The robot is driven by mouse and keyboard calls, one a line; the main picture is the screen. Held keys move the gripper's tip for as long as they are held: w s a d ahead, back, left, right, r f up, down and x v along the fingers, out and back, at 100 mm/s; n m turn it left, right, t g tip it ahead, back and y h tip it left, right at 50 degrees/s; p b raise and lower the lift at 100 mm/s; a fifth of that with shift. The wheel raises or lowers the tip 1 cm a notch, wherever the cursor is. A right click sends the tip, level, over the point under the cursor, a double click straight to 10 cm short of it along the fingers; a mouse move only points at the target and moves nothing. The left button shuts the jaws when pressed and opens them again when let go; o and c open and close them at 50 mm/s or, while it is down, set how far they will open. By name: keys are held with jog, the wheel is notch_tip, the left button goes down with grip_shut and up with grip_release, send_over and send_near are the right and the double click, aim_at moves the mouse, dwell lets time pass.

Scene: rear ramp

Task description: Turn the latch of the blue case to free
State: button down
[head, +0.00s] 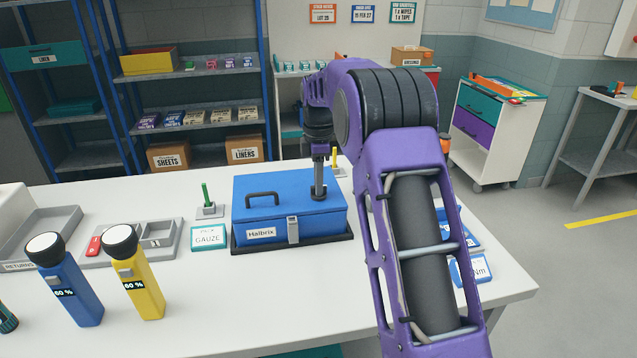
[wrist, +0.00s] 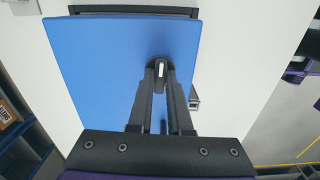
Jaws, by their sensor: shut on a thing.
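The blue case (head: 290,205) stands closed on the white table, with a black handle (head: 262,196) on its lid and a "Halbrix" label on its front. My gripper (head: 319,194) points down at the right part of the lid. In the wrist view its fingers (wrist: 160,75) are shut on a small dark knob with a white mark, which looks like the latch (wrist: 160,70), on the blue lid (wrist: 100,70). The fingers hide the knob's sides. A grey metal clasp (head: 293,230) sits on the case's front; it also shows in the wrist view (wrist: 194,99).
The case stands on a black base (head: 245,246). A gauze card (head: 208,237), a grey tray (head: 120,245) and a blue torch (head: 70,285) and yellow torch (head: 140,280) stand to the left. Blue cards (head: 470,268) lie at the right, partly behind my arm.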

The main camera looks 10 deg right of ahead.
jog(key=m, duration=0.4)
jog(key=shift+m, duration=0.4)
jog(key=m, duration=0.9)
jog(key=shift+m, duration=1.8)
jog(key=c, duration=0.8)
grip_release()
jog(key=shift+c, duration=0.2)
notch_tip(320, 180, up, 17)
jog(key=shift+r, duration=0.2)
